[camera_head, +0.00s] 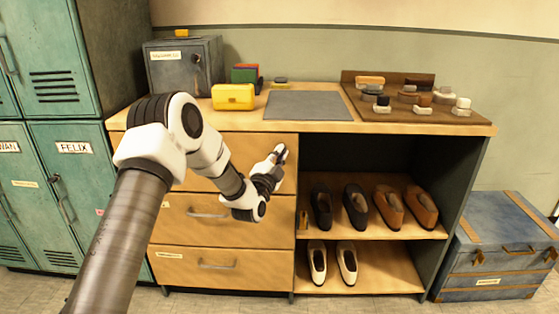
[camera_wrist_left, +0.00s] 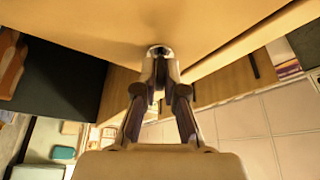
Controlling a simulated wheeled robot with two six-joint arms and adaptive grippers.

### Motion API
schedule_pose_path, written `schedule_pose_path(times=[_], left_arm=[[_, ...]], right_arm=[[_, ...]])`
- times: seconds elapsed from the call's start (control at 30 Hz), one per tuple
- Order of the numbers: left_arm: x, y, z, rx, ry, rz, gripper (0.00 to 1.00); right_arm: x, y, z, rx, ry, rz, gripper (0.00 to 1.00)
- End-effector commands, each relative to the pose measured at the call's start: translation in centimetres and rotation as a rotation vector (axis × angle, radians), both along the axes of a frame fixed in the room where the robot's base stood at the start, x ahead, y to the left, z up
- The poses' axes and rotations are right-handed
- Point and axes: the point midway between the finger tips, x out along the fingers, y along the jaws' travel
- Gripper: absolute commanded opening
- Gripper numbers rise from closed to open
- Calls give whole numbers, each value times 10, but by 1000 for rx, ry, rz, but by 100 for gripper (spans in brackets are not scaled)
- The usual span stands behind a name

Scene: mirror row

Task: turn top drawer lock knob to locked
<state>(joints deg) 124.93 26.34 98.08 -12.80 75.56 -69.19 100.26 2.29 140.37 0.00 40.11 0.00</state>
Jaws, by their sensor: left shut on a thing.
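The top drawer (camera_head: 272,143) is the upper wooden front of the cabinet, and it looks closed. My left gripper (camera_head: 279,155) is at the upper right part of this drawer front. In the left wrist view the left gripper (camera_wrist_left: 160,70) has its fingers together on the lock knob (camera_wrist_left: 158,50), a small dark round piece at the wooden front. The fingers hide most of the knob, so I cannot tell which way it is turned. My left arm hides part of the top drawer. My right gripper is in neither view.
Below are two more drawers with handles (camera_head: 207,213). To the right, open shelves (camera_head: 375,232) hold several shoes. The counter (camera_head: 310,126) carries a grey mat (camera_head: 307,105), a yellow box (camera_head: 233,97) and a grey safe-like box (camera_head: 160,80). Teal lockers (camera_head: 75,175) stand left, a blue trunk (camera_head: 495,262) right.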

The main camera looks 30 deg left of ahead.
Motion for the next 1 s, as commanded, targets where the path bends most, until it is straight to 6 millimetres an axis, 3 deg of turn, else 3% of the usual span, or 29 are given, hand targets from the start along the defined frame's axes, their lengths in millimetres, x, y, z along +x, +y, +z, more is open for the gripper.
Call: schedule_pose_path(times=[0.5,1.0], left_arm=[[1,-2,-6,-415,-254,-2,0],[2,-4,-5,-764,-467,-1,0]], right_arm=[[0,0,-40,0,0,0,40],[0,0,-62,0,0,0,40]])
